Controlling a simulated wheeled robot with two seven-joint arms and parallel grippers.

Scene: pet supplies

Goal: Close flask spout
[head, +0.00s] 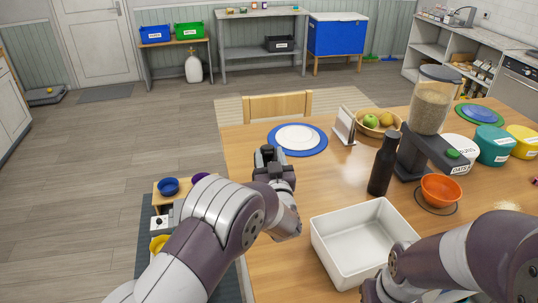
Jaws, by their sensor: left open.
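A dark, nearly black flask (381,172) stands upright on the wooden table, right of centre, with a narrow neck at its top. The spout is too small and dark to tell whether it is open or closed. My left gripper (268,154) is open and empty near the table's left edge, left of the flask and well apart from it. My right arm comes in at the lower right, in front of the table; its fingers do not show.
A white bin (335,258) stands in front of the flask. A food dispenser (430,105) stands close to the flask's right, with an orange bowl (441,187) in front. A blue placemat with a white plate (296,137) and a fruit bowl (378,132) lie behind.

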